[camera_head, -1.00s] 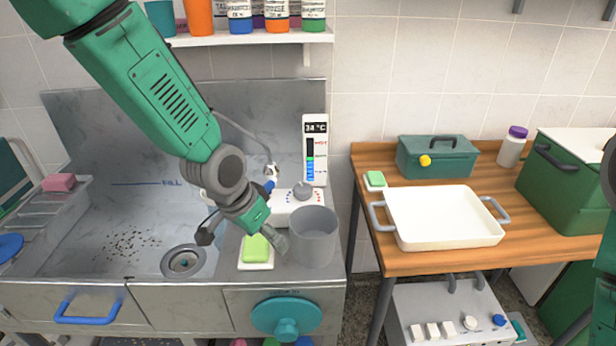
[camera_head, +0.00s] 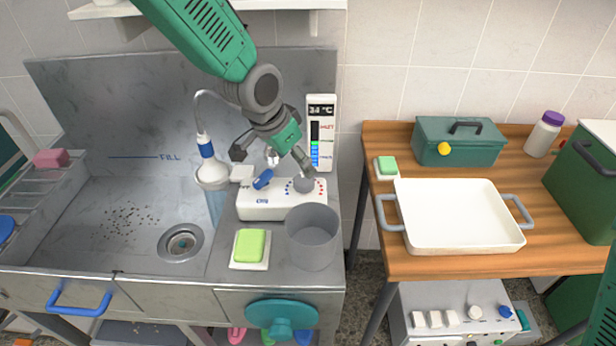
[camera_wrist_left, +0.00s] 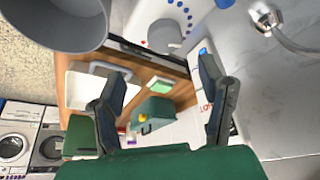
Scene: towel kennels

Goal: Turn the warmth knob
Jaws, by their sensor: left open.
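The warmth knob is a grey round knob (camera_head: 304,183) on top of a white control box (camera_head: 272,207), with blue and red dots around it. A blue lever (camera_head: 263,179) sits to its left on the box. In the head view my left gripper (camera_head: 272,157) is open and empty above the back of the box, one finger just above and behind the knob. In the left wrist view the knob (camera_wrist_left: 164,36) shows ahead of the spread fingers (camera_wrist_left: 163,66), apart from them.
A grey pot (camera_head: 313,237) stands close in front of the knob. A green soap (camera_head: 250,245) lies beside it. A spout (camera_head: 212,175) with a pale blue streak below hangs over the sink at left. A white tray (camera_head: 459,217) is on the wooden table at right.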

